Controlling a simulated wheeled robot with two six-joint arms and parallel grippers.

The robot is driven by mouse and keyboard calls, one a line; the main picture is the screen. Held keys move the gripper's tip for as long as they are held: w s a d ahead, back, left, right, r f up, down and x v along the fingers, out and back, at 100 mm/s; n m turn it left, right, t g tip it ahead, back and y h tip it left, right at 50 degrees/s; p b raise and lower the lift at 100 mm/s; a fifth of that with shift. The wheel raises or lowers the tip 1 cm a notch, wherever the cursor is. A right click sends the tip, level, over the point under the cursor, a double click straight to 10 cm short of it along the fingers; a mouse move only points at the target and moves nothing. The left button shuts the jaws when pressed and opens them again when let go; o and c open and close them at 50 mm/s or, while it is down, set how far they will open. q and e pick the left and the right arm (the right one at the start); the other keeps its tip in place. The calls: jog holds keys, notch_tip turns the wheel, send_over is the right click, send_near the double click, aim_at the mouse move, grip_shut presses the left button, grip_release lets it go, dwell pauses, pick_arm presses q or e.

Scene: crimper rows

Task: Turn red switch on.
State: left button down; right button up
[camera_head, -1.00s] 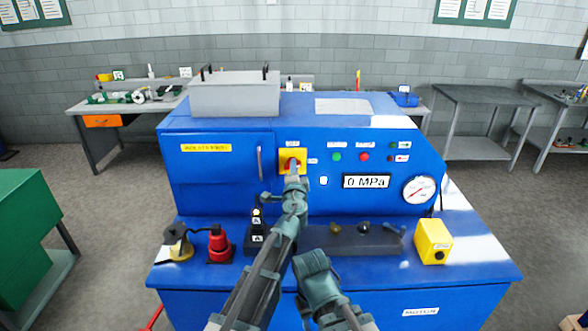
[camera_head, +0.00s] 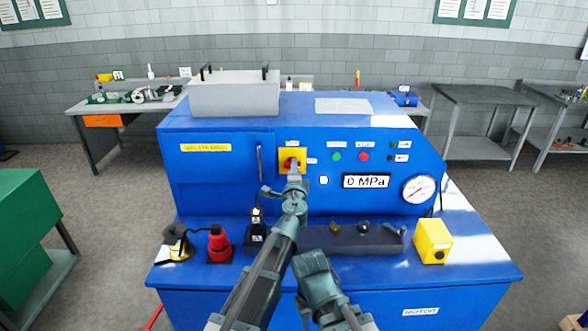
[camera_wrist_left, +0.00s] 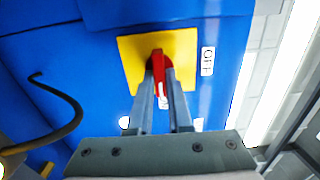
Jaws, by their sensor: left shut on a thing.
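The red switch (camera_head: 291,162) is a rotary handle on a yellow square plate (camera_head: 301,153) on the blue machine's front panel. My left gripper (camera_head: 293,171) is at the plate and partly covers the switch. In the left wrist view, the two fingers of my left gripper (camera_wrist_left: 160,88) are shut on the red switch (camera_wrist_left: 157,64), one finger on each side. The yellow plate (camera_wrist_left: 183,48) lies behind it, with a white OFF label (camera_wrist_left: 208,61) beside it. Part of my right arm shows at the bottom of the head view, but its fingers cannot be seen.
Right of the switch are a green button (camera_head: 337,157), a red button (camera_head: 364,157), a 0 MPa display (camera_head: 366,181) and a round gauge (camera_head: 419,189). The ledge below holds a red plug (camera_head: 219,243), a dark block (camera_head: 350,240) and a yellow box (camera_head: 433,241).

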pick_arm(q)
jog(key=c, duration=0.8)
grip_release()
jog(key=shift+c, duration=0.2)
